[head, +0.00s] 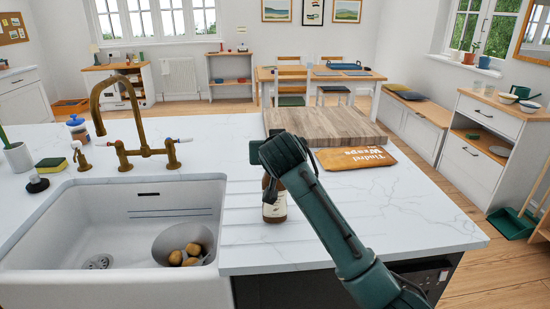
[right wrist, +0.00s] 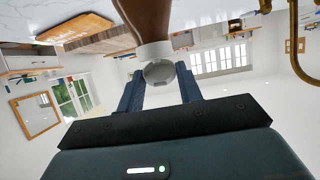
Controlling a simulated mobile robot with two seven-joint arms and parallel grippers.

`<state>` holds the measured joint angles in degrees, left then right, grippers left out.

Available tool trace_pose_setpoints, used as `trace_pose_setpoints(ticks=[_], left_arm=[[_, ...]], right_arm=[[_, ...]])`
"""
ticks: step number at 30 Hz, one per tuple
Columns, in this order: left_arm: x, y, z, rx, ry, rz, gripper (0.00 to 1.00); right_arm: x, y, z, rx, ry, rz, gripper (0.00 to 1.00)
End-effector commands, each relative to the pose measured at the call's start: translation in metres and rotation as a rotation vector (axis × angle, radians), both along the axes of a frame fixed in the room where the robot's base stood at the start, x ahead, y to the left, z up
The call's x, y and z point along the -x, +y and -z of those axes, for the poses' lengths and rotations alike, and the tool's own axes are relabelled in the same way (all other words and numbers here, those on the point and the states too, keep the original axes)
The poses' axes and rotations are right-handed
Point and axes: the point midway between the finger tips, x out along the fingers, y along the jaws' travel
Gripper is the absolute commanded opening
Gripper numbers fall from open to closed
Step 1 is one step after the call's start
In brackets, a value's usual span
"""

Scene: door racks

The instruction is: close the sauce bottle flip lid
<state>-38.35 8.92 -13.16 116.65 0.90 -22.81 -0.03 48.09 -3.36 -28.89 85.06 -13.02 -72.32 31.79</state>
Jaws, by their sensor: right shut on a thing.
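The sauce bottle (head: 274,207) stands upright on the white counter, just right of the sink. It is brown with a pale label, and my right arm hides its top in the head view. In the right wrist view, the brown bottle (right wrist: 152,22) appears upside down with a pale cap (right wrist: 158,66) at its neck. A round grey-white lid face (right wrist: 159,73) shows there; I cannot tell whether the flip lid is open or closed. My right gripper (right wrist: 160,88) is shut on the bottle at its cap, one finger on each side. My left gripper is not in view.
A wooden board (head: 322,124) and an orange packet (head: 355,159) lie behind the bottle. The white sink (head: 110,270), with a bowl of potatoes (head: 185,256), and a brass tap (head: 128,100) are to the left. The counter to the right is clear.

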Motion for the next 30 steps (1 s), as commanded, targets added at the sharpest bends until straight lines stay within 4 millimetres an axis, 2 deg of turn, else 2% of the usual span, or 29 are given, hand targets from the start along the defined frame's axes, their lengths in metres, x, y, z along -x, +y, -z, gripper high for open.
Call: trace_pose_setpoints(ticks=[1,7,17,18,25,30], left_arm=[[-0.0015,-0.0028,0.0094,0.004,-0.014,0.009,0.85],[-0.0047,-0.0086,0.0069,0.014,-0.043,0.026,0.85],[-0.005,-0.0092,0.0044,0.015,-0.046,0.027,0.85],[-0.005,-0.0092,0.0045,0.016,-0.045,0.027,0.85],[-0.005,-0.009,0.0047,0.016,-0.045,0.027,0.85],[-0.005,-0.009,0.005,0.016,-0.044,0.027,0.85]], right_arm=[[0.0018,0.0004,0.0112,0.0,-0.041,0.0,0.13],[0.0036,0.0004,0.0081,0.003,-0.131,0.0,0.13],[0.0036,0.0004,0.0059,0.003,-0.136,0.0,0.13],[0.0036,0.0004,0.0059,0.003,-0.136,0.0,0.39],[0.0036,0.0004,0.0054,0.004,-0.137,0.0,0.57],[0.0035,0.0003,0.005,0.004,-0.138,0.0,0.57]])
